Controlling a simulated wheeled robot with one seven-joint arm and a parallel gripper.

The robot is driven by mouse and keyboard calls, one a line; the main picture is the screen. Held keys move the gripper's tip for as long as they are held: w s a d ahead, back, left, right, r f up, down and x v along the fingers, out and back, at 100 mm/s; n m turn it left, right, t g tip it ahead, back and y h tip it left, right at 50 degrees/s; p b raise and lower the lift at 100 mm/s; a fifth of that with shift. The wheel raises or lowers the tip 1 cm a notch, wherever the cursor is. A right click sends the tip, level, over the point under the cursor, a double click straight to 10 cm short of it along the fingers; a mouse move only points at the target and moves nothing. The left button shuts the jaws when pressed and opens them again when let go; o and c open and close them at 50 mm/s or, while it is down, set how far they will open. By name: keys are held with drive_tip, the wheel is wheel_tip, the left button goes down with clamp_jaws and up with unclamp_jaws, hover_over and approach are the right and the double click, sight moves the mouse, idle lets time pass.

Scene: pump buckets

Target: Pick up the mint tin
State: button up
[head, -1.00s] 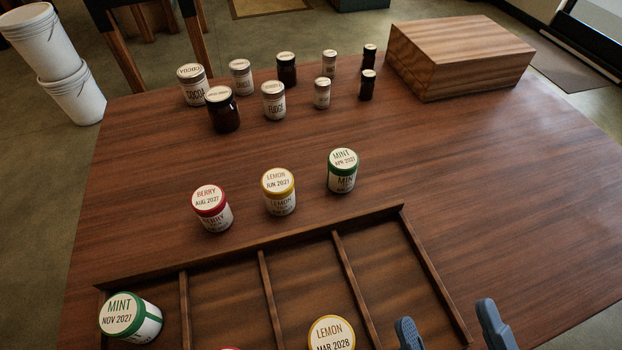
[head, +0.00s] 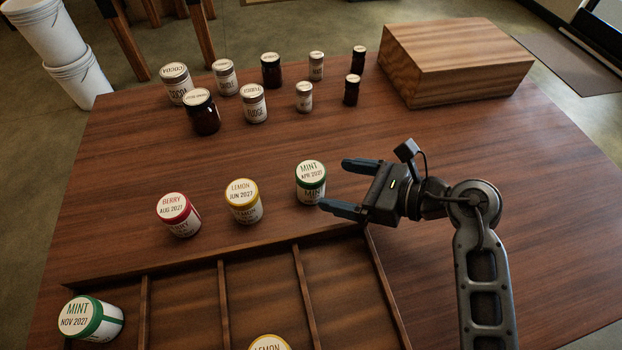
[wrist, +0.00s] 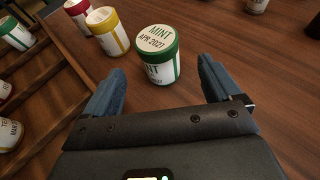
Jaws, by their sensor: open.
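The mint tin (head: 311,184), white with a green band and a lid reading MINT APR 2027, stands upright on the table behind the divided tray. My gripper (head: 342,185) is open just to its right, fingers pointing left toward it. In the wrist view the same mint tin (wrist: 157,54) stands ahead of my gripper (wrist: 158,82), between the lines of the two fingers and apart from them.
A yellow lemon tin (head: 244,202) and a red berry tin (head: 180,215) stand left of the mint tin. The divided tray (head: 330,232) lies in front, with another lemon tin (head: 269,343) inside. Several jars stand at the back, near a wooden box (head: 455,62).

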sight(309, 178)
drive_tip(key=shift+p+x, duration=0.5)
drive_tip(key=shift+x, duration=3.4)
drive_tip(key=shift+s+a+r, duration=0.1)
drive_tip(key=shift+r, duration=0.05)
drive_tip(key=c, duration=1.2)
